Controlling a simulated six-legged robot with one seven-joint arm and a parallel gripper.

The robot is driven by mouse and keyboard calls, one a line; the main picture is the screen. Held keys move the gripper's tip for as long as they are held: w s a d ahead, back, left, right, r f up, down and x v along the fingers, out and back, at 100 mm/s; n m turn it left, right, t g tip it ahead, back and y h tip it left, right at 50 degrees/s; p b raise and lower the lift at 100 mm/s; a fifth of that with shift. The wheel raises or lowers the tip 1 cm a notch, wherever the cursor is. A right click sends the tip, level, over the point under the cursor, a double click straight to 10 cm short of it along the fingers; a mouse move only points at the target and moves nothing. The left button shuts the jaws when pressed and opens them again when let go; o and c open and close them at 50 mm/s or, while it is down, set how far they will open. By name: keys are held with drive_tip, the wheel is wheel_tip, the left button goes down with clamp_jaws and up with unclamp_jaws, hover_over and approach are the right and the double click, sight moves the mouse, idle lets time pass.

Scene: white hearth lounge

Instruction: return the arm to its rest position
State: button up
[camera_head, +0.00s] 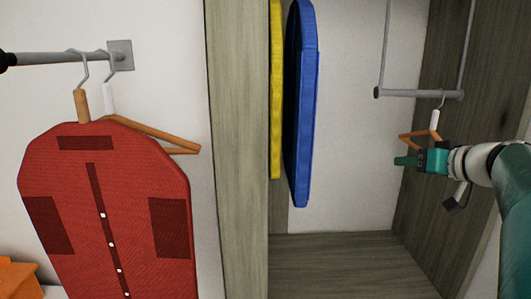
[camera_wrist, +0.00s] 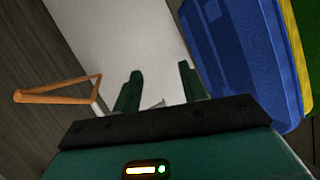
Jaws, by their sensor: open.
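My gripper (camera_head: 404,161) is at the right in the head view, with my arm reaching in from the right edge. In the wrist view its two dark green fingers (camera_wrist: 160,88) stand apart with nothing between them. An orange wooden hanger (camera_head: 408,140) with a white neck hangs on the grey rail inside the wardrobe, just above and behind my gripper. In the wrist view the hanger (camera_wrist: 60,91) is to the left of the fingers, apart from them. Part of the hanger is hidden behind my arm in the head view.
Inside the wardrobe (camera_head: 235,150), the suspended rail (camera_head: 415,93) is above my gripper. Blue (camera_head: 301,105) and yellow (camera_head: 275,90) garments hang left of it. Outside, a red garment (camera_head: 105,215) and another hanger (camera_head: 155,134) hang on a wall rail (camera_head: 50,58). The wardrobe floor (camera_head: 335,262) is clear.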

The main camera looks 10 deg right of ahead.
drive_tip(key=s+a+f+g+y, duration=0.1)
drive_tip(key=a+f+g, duration=0.15)
drive_tip(key=a, duration=0.45)
drive_tip(key=s+a+f+n+g, duration=0.15)
drive_tip(key=a+f, duration=0.25)
drive_tip(key=a, duration=0.4)
drive_tip(key=s+a+f+m+g+y, duration=0.1)
drive_tip(key=s+a+f+g, duration=0.15)
drive_tip(key=a, duration=0.45)
drive_tip(key=s+a+f+n+g+h, duration=0.1)
drive_tip(key=s+a+f+g+h, duration=0.1)
drive_tip(key=s+a+f, duration=0.8)
wheel_tip(320, 180, down, 2)
drive_tip(key=shift+s+h, duration=0.6)
drive_tip(key=shift+s, duration=0.15)
